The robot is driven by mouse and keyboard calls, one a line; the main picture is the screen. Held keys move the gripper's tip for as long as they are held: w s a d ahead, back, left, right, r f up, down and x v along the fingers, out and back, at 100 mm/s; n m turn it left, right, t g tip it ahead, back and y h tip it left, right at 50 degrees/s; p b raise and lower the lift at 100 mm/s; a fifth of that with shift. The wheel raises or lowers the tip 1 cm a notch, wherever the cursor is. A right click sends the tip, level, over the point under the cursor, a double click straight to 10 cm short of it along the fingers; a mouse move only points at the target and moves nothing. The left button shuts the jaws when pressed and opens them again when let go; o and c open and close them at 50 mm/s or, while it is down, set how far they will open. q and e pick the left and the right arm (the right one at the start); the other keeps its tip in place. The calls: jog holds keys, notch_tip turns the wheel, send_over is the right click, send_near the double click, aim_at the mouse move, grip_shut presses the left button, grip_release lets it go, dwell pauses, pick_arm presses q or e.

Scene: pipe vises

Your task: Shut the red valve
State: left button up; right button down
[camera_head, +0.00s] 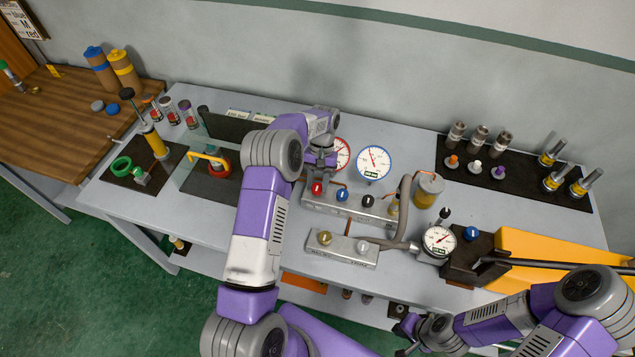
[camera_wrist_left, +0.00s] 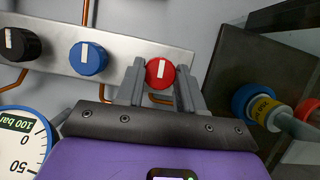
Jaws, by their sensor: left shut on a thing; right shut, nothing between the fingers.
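The red valve (camera_head: 317,189) is a round red knob with a white mark, at the left end of the metal valve block (camera_head: 350,207). In the left wrist view, the red knob (camera_wrist_left: 160,73) sits between the two fingers of my left gripper (camera_wrist_left: 161,84), which is shut on it. Its white mark is nearly upright, tilted slightly. My left gripper (camera_head: 318,174) reaches the knob from behind in the head view. My right gripper (camera_head: 408,338) is shut and empty at the bottom, low in front of the table.
A blue knob (camera_wrist_left: 88,57) and a black knob (camera_wrist_left: 20,44) share the block beside the red one. Two gauges (camera_head: 374,163) stand behind it. A grey pipe (camera_head: 404,211) stands to the right.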

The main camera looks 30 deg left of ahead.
pick_arm(q)
jog(key=shift+r+m, duration=0.1)
jog(key=shift+m, duration=0.3)
jog(key=o, duration=1)
jog(key=shift+o, duration=0.2)
jog(key=d+v, duration=0.1)
jog(key=v, duration=0.6)
jog(key=shift+a+r, duration=0.25)
jog(key=shift+a, duration=0.15)
jog(key=shift+w, duration=0.15)
